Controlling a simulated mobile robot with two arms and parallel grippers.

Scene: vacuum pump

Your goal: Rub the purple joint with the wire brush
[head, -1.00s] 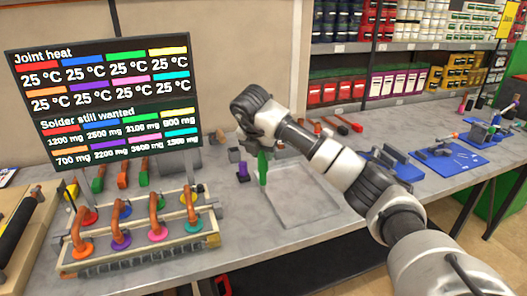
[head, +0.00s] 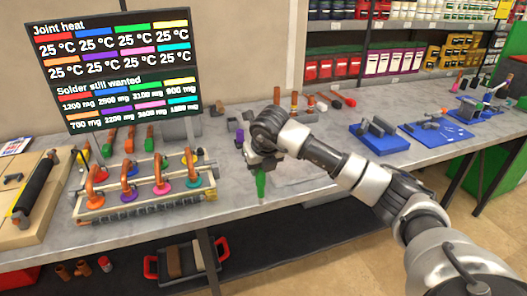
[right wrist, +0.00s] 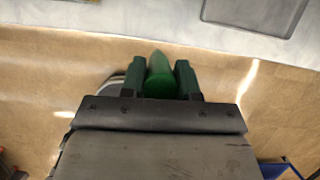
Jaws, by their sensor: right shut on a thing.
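The purple joint (head: 128,196) is a bent copper pipe on a purple disc, in the front row of a rack (head: 147,205) on the bench at left, between the orange and pink joints. My right gripper (head: 260,168) is right of the rack, near the bench's front edge, apart from the joint. It is shut on a green-handled tool (head: 260,186) that points down. In the right wrist view the green tool (right wrist: 160,78) sits between the two fingers. No bristles show, so I cannot tell whether it is the wire brush. My left gripper is not in view.
A black sign (head: 115,70) stands behind the rack. Several coloured-handled tools (head: 110,140) stand behind the joints. A flat grey tray (head: 290,175) lies behind my right gripper. A wooden board (head: 30,195) with a black roller is at far left.

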